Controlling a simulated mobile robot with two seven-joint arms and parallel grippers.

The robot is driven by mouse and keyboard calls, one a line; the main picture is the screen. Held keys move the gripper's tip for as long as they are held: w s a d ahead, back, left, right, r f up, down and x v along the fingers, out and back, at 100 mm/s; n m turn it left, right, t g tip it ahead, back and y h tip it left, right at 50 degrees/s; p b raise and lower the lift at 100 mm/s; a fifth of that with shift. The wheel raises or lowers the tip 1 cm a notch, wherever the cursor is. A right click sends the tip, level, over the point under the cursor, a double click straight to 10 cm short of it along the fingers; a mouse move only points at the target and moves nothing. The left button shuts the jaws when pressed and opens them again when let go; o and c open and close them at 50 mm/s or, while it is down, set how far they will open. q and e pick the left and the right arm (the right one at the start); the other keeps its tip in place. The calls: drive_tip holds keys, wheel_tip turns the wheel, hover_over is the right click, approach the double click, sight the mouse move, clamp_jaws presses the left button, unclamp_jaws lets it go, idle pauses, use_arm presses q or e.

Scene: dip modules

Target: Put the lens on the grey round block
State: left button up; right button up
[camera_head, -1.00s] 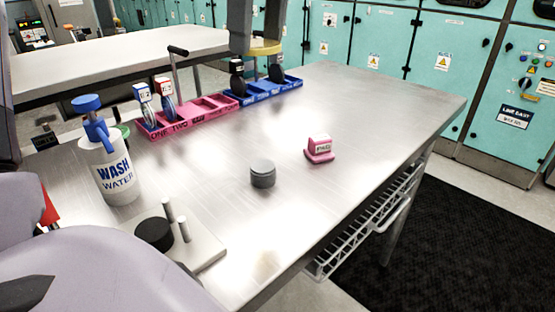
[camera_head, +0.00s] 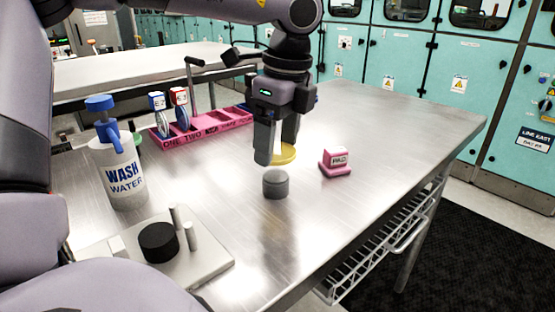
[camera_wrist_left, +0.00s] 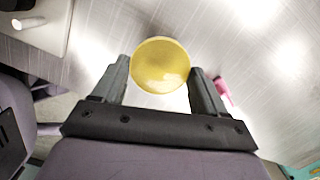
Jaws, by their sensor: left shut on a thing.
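My left gripper (camera_head: 276,150) is shut on the lens (camera_head: 285,154), a round yellow disc held roughly level. The grey round block (camera_head: 275,184) stands on the table just below the lens and slightly left of it in the head view; the lens looks a little above it, and I cannot tell the exact gap. In the left wrist view the lens (camera_wrist_left: 160,65) sits between the two fingers and the grey block does not show. My right gripper is not in view.
A pink block with a label (camera_head: 337,162) stands right of the grey block. A wash water bottle (camera_head: 119,172) and a plate with a black disc and pegs (camera_head: 207,262) are at the left. A pink rack (camera_head: 215,128) lies behind. The table's right side is clear.

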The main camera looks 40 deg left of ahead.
sight(278, 151)
use_arm(q)
wheel_tip(278, 151, down, 4)
drive_tip(key=shift+r, duration=0.15)
drive_tip(key=shift+b, duration=0.35)
drive_tip(key=o, duration=1)
drive_tip(key=shift+r+p, duration=0.2)
drive_tip(key=shift+p, duration=0.15)
drive_tip(key=r, duration=0.4)
drive_tip(key=d+r+p, duration=0.1)
drive_tip(key=r, duration=0.6)
drive_tip(key=shift+w+d+r, duration=0.2)
drive_tip(key=shift+w+r, duration=0.05)
drive_tip(key=shift+r, duration=0.05)
